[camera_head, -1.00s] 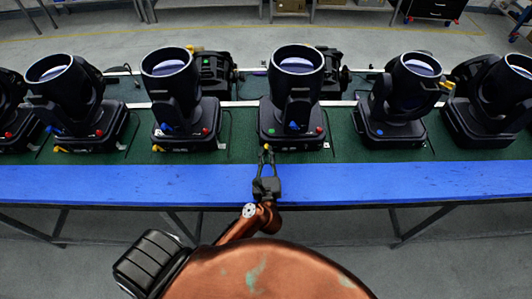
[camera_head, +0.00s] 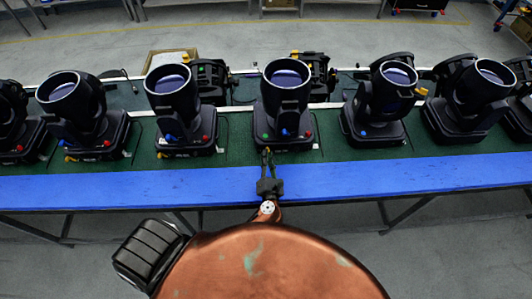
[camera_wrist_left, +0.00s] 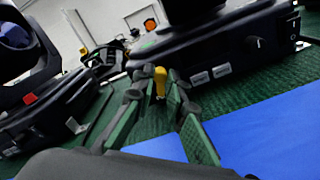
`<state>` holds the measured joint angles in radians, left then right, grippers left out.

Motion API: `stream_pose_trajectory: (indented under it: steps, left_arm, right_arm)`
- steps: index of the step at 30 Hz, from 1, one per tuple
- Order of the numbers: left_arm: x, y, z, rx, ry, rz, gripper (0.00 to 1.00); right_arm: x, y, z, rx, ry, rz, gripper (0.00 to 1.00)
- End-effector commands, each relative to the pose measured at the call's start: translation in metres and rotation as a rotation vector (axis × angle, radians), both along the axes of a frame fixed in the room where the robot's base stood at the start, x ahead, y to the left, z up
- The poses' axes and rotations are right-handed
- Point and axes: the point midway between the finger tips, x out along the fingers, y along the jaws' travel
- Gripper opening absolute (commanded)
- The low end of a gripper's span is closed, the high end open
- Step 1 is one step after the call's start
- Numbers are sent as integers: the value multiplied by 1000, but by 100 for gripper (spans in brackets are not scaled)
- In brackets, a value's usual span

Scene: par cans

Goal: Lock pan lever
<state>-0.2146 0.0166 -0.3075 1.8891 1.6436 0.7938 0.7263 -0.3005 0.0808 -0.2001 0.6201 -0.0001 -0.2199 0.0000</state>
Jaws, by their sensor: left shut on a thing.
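The middle par can (camera_head: 285,105) is a black moving-head light standing upright on the green mat, with a green and a blue spot on its base. My left gripper (camera_head: 267,152) reaches to the front left edge of that base. In the left wrist view, a small yellow lever (camera_wrist_left: 160,82) stands between the fingertips of my left gripper (camera_wrist_left: 157,88), below the black base (camera_wrist_left: 215,50). The gripper is shut on this lever. The lever is barely visible in the head view, hidden by the fingertips. My right gripper is not in view.
More par cans stand in a row on both sides, one at left (camera_head: 182,110) and one at right (camera_head: 382,105). A blue strip (camera_head: 400,178) runs along the table's front edge, clear except where my arm crosses it. Other black units (camera_head: 208,80) stand behind.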

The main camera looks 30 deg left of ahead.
Motion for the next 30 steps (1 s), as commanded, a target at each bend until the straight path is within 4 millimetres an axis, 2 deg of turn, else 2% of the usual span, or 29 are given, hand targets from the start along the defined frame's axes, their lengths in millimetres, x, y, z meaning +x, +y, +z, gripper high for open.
stream_pose_trajectory:
  steps: [1,9,26,27,30]
  left_arm:
    - [1,-2,3,24,14,-2,0]
    - [3,-5,0,117,70,-3,0]
    - [3,-6,-2,145,87,-4,0]
    - [3,-6,-2,145,87,-4,13]
    - [3,-6,-2,145,87,-4,20]
  right_arm:
    - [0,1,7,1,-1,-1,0]
    - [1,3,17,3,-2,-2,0]
    - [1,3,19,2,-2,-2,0]
    - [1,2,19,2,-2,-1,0]
    - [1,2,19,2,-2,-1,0]
